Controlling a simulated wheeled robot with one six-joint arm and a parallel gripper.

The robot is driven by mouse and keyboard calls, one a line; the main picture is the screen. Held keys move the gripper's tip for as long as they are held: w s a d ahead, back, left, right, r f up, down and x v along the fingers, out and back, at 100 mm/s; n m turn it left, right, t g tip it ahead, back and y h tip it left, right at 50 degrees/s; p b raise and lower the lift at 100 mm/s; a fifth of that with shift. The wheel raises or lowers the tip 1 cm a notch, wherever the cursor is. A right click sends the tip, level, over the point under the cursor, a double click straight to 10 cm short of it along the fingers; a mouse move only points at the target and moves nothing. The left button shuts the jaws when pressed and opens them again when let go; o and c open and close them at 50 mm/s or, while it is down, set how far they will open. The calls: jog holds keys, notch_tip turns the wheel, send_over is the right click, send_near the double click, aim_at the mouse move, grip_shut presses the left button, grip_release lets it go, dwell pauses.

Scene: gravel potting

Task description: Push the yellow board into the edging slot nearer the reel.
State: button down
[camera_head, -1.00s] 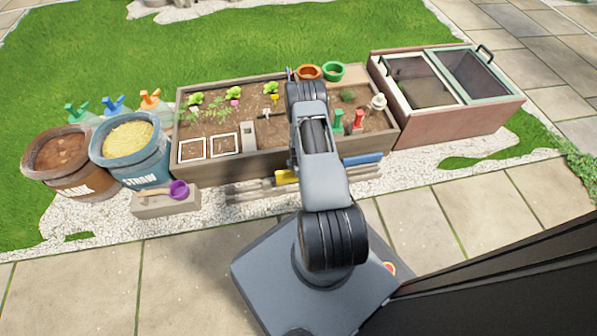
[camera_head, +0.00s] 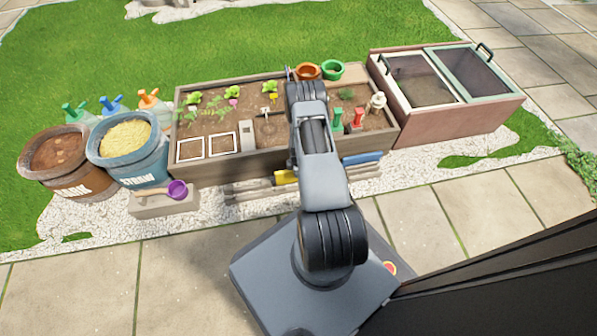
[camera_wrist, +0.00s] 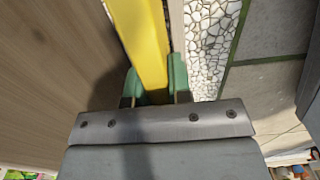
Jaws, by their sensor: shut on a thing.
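The yellow board (camera_wrist: 147,40) runs up from between my gripper's (camera_wrist: 155,88) green-padded fingers in the wrist view. The gripper is shut on it, with wood to the left and white pebbles to the right. In the head view, a small part of the yellow board (camera_head: 286,177) shows left of my arm, low at the front of the planter. The timber edging (camera_head: 245,191) lies along the planter's front. My arm hides its middle, and I cannot make out the slots. A pale spool-like thing (camera_head: 377,104), perhaps the reel, stands at the planter's right end.
A blue piece (camera_head: 362,158) lies by the edging right of my arm. The planter (camera_head: 225,168) holds plants and white frames. A stone block (camera_head: 165,203) with a purple scoop (camera_head: 177,190), two tubs and a cold frame (camera_head: 455,125) stand around. The front paving is clear.

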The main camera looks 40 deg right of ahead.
jog(key=shift+f+b, duration=0.7)
jog(key=shift+f, duration=0.1)
jog(key=shift+f, duration=1.75)
jog(key=c, duration=1)
grip_release()
jog(key=shift+o, duration=0.2)
jog(key=shift+r, duration=0.1)
notch_tip(320, 180, up, 14)
jog(key=p, duration=0.6)
